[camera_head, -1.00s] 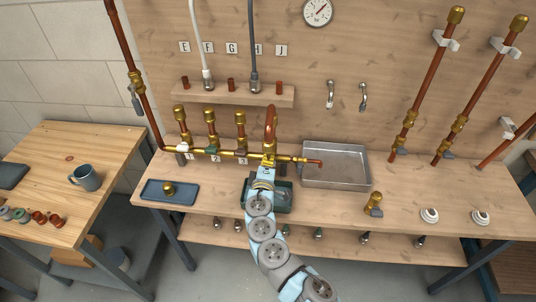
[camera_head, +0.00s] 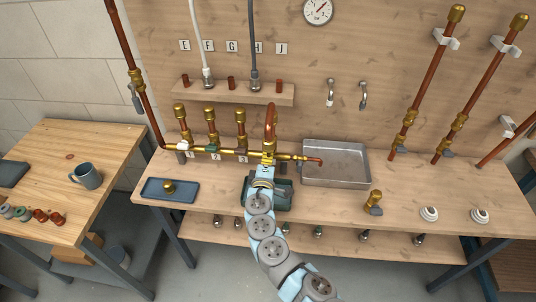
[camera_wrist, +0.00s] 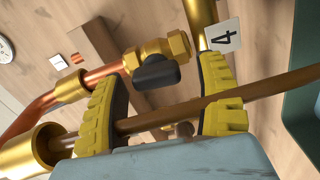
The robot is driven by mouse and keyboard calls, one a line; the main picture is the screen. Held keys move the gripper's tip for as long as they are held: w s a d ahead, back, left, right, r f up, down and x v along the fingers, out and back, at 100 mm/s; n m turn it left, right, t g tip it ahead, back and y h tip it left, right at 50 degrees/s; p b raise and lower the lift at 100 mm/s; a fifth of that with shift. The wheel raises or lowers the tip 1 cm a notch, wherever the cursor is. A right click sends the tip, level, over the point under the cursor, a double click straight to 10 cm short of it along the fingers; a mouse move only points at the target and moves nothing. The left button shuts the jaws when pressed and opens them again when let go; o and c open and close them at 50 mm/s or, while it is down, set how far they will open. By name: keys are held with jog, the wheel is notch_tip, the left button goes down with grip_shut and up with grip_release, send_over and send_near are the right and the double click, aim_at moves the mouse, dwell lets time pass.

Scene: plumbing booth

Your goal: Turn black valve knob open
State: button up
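The black valve knob (camera_wrist: 157,72) shows in the wrist view, on a brass valve body (camera_wrist: 165,48) joined to a copper pipe. My gripper (camera_wrist: 166,78) has its two yellow fingers apart, one on each side of the knob in the picture. The knob looks to be at or just beyond the fingertips; I see no clear contact. In the head view my gripper (camera_head: 267,163) is at the right part of the brass manifold (camera_head: 230,152), and the knob cannot be made out there.
A copper pipe (camera_wrist: 170,115) crosses the view between my fingers. A number 4 label (camera_wrist: 221,38) is beside the right finger. A metal tray (camera_head: 336,178) is to the right of the manifold, and a blue tray (camera_head: 152,194) to the left.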

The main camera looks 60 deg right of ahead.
jog(key=shift+a, duration=0.1)
jog(key=v, duration=1.1)
jog(key=shift+s+a, duration=0.2)
jog(key=shift+a, duration=0.15)
dwell(0.4)
jog(key=v, duration=0.3)
jog(key=shift+a, duration=0.25)
jog(key=shift+p, duration=0.3)
notch_tip(320, 180, up, 13)
jog(key=p, duration=1.1)
